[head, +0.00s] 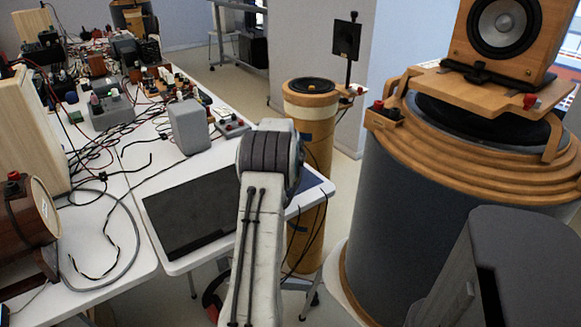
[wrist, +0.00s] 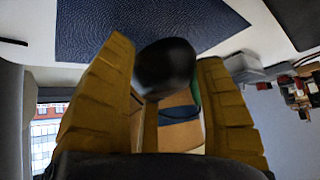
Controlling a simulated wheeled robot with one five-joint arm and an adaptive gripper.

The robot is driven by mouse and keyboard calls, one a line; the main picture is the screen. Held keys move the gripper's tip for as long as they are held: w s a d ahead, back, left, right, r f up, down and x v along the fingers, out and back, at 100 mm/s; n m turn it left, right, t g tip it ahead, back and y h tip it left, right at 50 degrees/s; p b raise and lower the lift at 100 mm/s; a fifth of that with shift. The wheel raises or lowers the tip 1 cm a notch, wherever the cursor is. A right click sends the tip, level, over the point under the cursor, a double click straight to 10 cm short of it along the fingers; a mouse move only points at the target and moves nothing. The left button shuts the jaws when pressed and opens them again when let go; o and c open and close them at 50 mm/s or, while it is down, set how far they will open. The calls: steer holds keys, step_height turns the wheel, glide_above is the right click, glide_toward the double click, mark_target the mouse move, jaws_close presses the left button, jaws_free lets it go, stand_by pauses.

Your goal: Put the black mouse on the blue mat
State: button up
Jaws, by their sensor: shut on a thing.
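The black mouse (wrist: 165,70) is held between the two yellow fingers of my gripper (wrist: 163,52) in the wrist view. The blue mat (wrist: 120,22) is a dark blue textured sheet on the white table at the top of the wrist view. The mouse overlaps the mat's near edge in that view; I cannot tell its height above the table. In the head view, only a small part of the blue mat (head: 310,183) shows, to the right of my arm. My gripper and the mouse are hidden behind my arm there.
A flat black panel (head: 190,215) lies on the white table, left of my arm. A grey box (head: 188,127) stands behind it, with cables and electronics farther left. A cork-coloured column (head: 312,125) and a large grey speaker cylinder (head: 405,210) stand to the right.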

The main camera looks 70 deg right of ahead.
steer(key=shift+f+b, duration=0.4)
steer(key=shift+f, duration=0.15)
steer(key=o, duration=0.9)
steer(key=shift+o, duration=1.4)
steer(key=shift+a+f, duration=0.1)
steer(key=shift+f, duration=0.05)
steer(key=shift+s, duration=0.1)
